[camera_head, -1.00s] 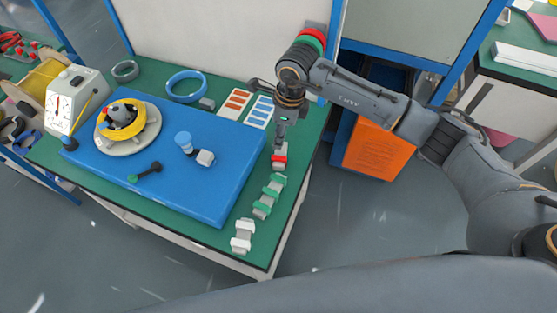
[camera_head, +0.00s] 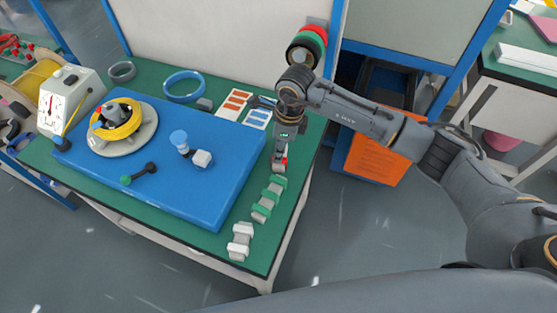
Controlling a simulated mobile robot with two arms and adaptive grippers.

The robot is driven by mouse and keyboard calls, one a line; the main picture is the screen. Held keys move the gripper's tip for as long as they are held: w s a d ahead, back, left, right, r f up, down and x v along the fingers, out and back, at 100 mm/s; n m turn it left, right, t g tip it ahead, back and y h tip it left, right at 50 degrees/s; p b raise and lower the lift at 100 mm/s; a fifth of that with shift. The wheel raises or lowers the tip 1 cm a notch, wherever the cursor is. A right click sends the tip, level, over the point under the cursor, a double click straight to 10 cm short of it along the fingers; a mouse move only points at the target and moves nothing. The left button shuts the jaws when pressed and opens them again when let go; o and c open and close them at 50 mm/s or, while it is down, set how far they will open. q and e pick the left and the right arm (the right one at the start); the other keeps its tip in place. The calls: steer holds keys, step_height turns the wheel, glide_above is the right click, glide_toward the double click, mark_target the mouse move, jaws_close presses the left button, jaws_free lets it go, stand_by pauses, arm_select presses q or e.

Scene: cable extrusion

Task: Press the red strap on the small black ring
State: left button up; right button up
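A small red piece (camera_head: 285,160), likely the red strap, is at the head of a row of small blocks near the table's right edge. My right gripper (camera_head: 279,166) points down over it and hides most of it. I cannot tell whether the fingers are closed on it. A small dark grey ring (camera_head: 122,71), likely the small black ring, lies flat at the back left of the table, well away from my gripper. My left gripper is not in view.
Green (camera_head: 267,198) and white (camera_head: 240,241) blocks continue the row. A blue board (camera_head: 200,200) carries a yellow coil (camera_head: 119,122) on a round base and small tools.

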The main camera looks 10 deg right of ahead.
steer(key=shift+f+b, duration=1.25)
steer(key=shift+f, duration=0.15)
steer(key=shift+r, duration=0.15)
jaws_close()
steer(key=shift+r, duration=0.1)
step_height(320, 180, up, 8)
steer(key=p, duration=0.4)
stand_by(0.5)
